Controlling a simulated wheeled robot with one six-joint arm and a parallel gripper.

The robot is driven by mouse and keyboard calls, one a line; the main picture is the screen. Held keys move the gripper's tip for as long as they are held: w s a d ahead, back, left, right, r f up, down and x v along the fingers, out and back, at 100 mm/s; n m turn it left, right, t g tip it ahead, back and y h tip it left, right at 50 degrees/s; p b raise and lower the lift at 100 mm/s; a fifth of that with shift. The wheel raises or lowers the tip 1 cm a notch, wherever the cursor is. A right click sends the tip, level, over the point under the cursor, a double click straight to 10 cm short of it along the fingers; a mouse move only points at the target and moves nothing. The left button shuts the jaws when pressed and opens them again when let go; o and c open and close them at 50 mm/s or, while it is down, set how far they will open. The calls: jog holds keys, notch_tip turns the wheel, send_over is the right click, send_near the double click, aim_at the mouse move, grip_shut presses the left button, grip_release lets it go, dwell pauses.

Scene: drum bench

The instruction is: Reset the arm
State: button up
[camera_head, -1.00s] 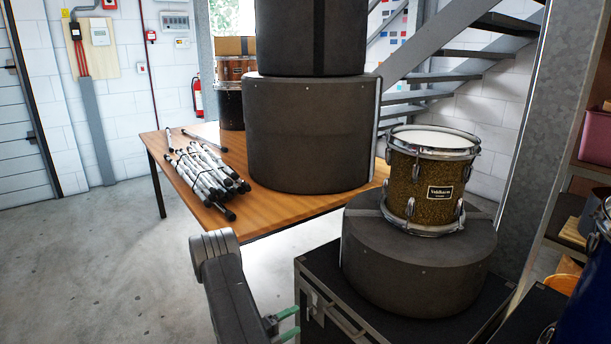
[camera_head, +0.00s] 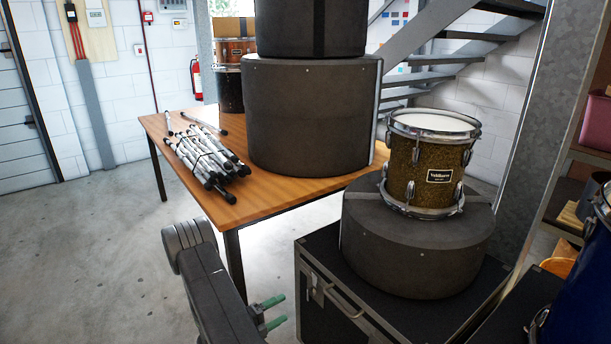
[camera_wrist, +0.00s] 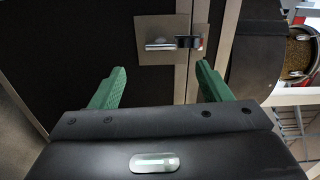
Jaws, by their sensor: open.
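My gripper (camera_head: 270,312) is low at the bottom of the head view, in front of a black flight case (camera_head: 325,300). Its green fingers are apart and nothing is between them. In the wrist view my gripper (camera_wrist: 160,88) is open and faces the dark side of the case (camera_wrist: 90,35), with a metal latch (camera_wrist: 170,43) beyond the fingertips. A gold sparkle drum (camera_head: 425,170) stands upright on a round dark drum case (camera_head: 400,250), which rests on the flight case. The drum shows in part at the wrist view's upper right (camera_wrist: 300,52).
A wooden table (camera_head: 270,200) holds a bundle of metal stand legs (camera_head: 208,155) and large stacked dark drum cases (camera_head: 310,115). A blue drum (camera_head: 580,290) is at the right edge, near shelves. The floor at left is clear.

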jog(key=w+d+m+b, duration=0.5)
jog(key=d+m+b, duration=0.2)
jog(key=m, duration=0.9)
jog(key=shift+d+r+m, duration=0.25)
jog(key=shift+d+m, duration=0.05)
jog(key=shift+d, duration=0.05)
dwell(0.5)
dwell(0.5)
